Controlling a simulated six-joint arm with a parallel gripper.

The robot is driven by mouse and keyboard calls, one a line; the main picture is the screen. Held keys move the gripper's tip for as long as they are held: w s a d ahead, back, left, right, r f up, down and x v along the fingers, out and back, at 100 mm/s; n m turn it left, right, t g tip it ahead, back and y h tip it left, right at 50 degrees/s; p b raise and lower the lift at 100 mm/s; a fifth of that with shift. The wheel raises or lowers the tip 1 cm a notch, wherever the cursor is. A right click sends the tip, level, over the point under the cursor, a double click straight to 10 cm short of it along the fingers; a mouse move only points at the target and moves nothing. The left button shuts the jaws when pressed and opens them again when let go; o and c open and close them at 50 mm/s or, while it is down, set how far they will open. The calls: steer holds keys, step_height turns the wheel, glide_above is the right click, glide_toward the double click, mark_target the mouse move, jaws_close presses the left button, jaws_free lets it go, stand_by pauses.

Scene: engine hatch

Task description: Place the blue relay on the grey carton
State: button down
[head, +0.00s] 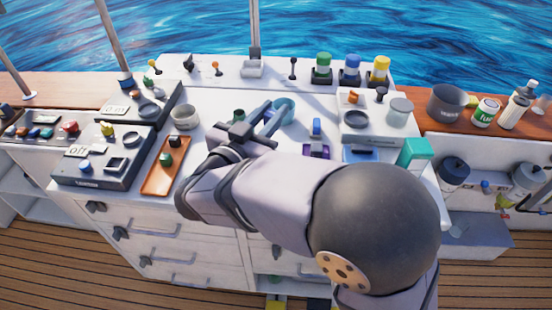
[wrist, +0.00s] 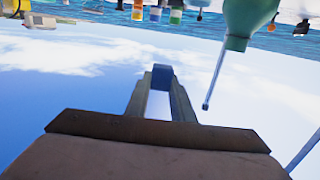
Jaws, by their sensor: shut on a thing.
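My gripper (head: 270,120) is over the middle of the white worktop, its fingers pointing toward the back. In the wrist view my gripper (wrist: 162,88) is shut on a small dark-blue block (wrist: 162,74), which looks like the blue relay. My fingers and arm hide most of it in the head view.
Green (head: 323,64), blue (head: 350,66) and yellow (head: 380,66) capped units stand on the back shelf. A grey pot (head: 446,102) stands right.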

steer(key=shift+s+d+f, duration=0.3)
steer(key=shift+d+f, duration=0.2)
steer(key=shift+d+r, duration=0.1)
steer(key=shift+h, duration=0.3)
steer(key=shift+f, duration=4.95)
steer(key=shift+f, duration=0.15)
steer(key=c, duration=1.5)
jaws_free()
steer(key=shift+c, duration=0.2)
steer(key=b+v, duration=0.2)
steer(key=v, duration=1)
steer(key=shift+r, duration=0.2)
